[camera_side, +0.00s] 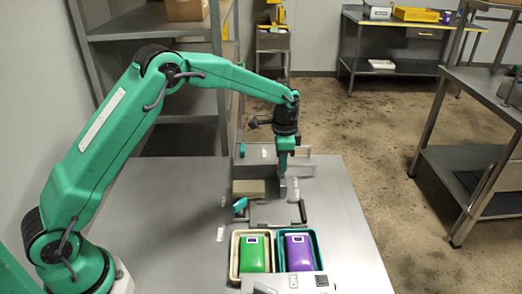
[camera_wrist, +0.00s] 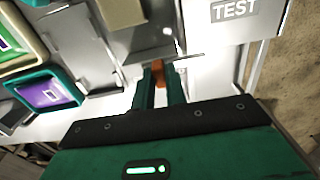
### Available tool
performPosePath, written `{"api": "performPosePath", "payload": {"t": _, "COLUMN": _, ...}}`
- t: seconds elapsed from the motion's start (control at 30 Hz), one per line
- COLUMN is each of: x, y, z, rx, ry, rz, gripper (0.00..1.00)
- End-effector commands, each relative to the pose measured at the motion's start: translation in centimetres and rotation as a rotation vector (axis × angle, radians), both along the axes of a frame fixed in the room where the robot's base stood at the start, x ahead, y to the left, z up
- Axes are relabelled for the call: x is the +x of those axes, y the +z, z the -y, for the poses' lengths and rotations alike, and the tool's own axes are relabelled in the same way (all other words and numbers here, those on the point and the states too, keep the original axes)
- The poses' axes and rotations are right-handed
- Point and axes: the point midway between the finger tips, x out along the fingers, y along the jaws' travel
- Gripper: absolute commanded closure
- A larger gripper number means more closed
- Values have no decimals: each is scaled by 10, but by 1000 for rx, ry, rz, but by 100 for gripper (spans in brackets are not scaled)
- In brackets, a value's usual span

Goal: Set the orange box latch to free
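In the wrist view a small orange piece (camera_wrist: 158,71), likely the latch, shows between the tips of my gripper's two green fingers (camera_wrist: 160,80). The fingers stand slightly apart, and I cannot tell whether they press on it. In the side view my gripper (camera_side: 283,170) points down behind the grey plate fixture (camera_side: 278,213), and the orange piece is not visible there. A label reading TEST (camera_wrist: 236,9) is on a light panel to the right in the wrist view. The latch's setting cannot be read.
In the side view, a tan block (camera_side: 249,186) and a teal handle (camera_side: 240,204) are left of the fixture. Nearer are a cream tray (camera_side: 235,262) with a green device and a teal tray (camera_side: 316,253) with a purple device. The table's left part (camera_side: 175,225) is clear.

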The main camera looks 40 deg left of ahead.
Motion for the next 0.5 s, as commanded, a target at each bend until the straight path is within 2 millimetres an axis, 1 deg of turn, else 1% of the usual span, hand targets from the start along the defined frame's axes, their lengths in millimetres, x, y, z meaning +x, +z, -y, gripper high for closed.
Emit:
{"api": "performPosePath", "payload": {"t": 0.27, "x": -1, "y": 0, "z": 1, "rx": 0, "ry": 0, "rz": 0, "gripper": 100}}
{"api": "performPosePath", "payload": {"t": 0.37, "x": -5, "y": 0, "z": 6, "rx": 0, "ry": -2, "rz": 0, "gripper": 100}}
{"api": "performPosePath", "payload": {"t": 0.5, "x": -16, "y": 1, "z": 18, "rx": 0, "ry": -3, "rz": 0, "gripper": 100}}
